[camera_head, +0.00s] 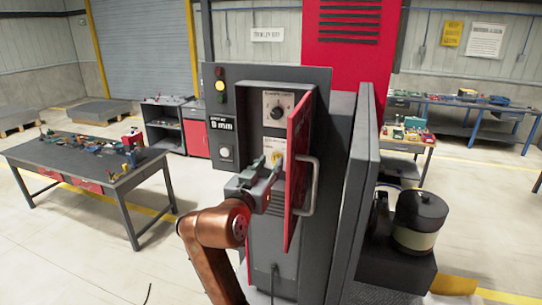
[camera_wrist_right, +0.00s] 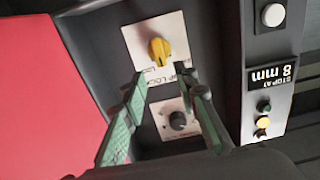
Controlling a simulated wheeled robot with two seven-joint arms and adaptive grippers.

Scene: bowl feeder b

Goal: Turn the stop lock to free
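The stop lock is a yellow knob (camera_wrist_right: 158,50) on a pale label plate in the right wrist view, where the picture is upside down. In the head view the yellow knob (camera_head: 277,158) shows partly behind my gripper, in the lower part of the grey cabinet's open recess. My right gripper (camera_wrist_right: 165,80) is open and empty, with its green-padded fingers spread towards the plate. The knob shows beyond the fingertips, apart from them. In the head view the right gripper (camera_head: 266,163) reaches the recess from below left. My left gripper is not in view.
The red door (camera_head: 298,165) with its handle (camera_head: 311,185) stands open close right of my gripper. A black dial (camera_head: 276,111) sits above the stop lock. The side panel carries an "8 mm" sign (camera_head: 222,125), lamps and a white button (camera_head: 225,152). A workbench (camera_head: 95,160) stands left.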

